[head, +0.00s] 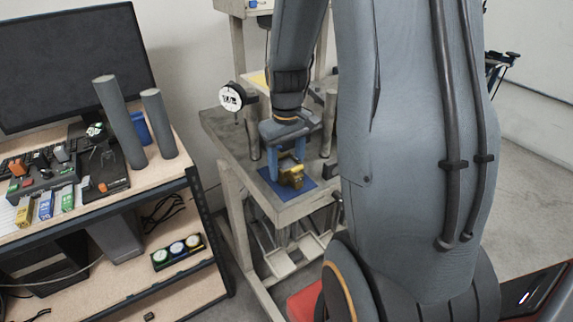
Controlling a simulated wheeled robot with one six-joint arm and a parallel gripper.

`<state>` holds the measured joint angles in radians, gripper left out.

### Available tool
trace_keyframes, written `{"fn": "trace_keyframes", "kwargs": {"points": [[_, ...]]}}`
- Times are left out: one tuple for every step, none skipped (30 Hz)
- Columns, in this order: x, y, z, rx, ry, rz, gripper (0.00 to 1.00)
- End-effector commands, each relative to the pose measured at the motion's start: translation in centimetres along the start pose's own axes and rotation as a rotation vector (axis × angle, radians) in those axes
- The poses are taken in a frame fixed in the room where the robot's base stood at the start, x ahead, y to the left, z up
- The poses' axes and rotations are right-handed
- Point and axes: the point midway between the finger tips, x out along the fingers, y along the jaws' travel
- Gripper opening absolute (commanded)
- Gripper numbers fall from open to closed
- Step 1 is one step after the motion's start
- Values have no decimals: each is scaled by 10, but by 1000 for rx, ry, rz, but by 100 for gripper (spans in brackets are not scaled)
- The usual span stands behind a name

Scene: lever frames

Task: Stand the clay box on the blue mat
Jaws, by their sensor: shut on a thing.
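The blue mat (276,192) lies flat near the table's front corner, directly under the box. The box's lower end appears at the mat, but I cannot tell whether it touches. The fingers hide part of the box.
The grey table (232,136) bears upright grey posts (330,122) close beside my arm and a round white dial (231,97) at its left. A yellow patch (258,79) lies farther back. At left, a wooden desk (190,148) holds a monitor (70,65) and several small items.

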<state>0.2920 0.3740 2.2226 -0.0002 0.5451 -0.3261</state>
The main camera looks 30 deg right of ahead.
Motion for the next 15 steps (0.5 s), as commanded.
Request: {"fn": "trace_keyframes", "kwargs": {"points": [[1,0,0,0,1,0,0],[1,0,-1,0,1,0,0],[2,0,-1,0,1,0,0],[2,0,-1,0,1,0,0],[3,0,-1,0,1,0,0],[3,0,-1,0,1,1,0],[4,0,-1,0,2,1,0],[4,0,-1,0,2,1,0],[5,0,-1,0,2,1,0],[5,0,-1,0,2,1,0],[6,0,-1,0,2,1,0],[7,0,-1,0,2,1,0],[7,0,-1,0,2,1,0],[8,0,-1,0,2,1,0],[8,0,-1,0,2,1,0]]}}
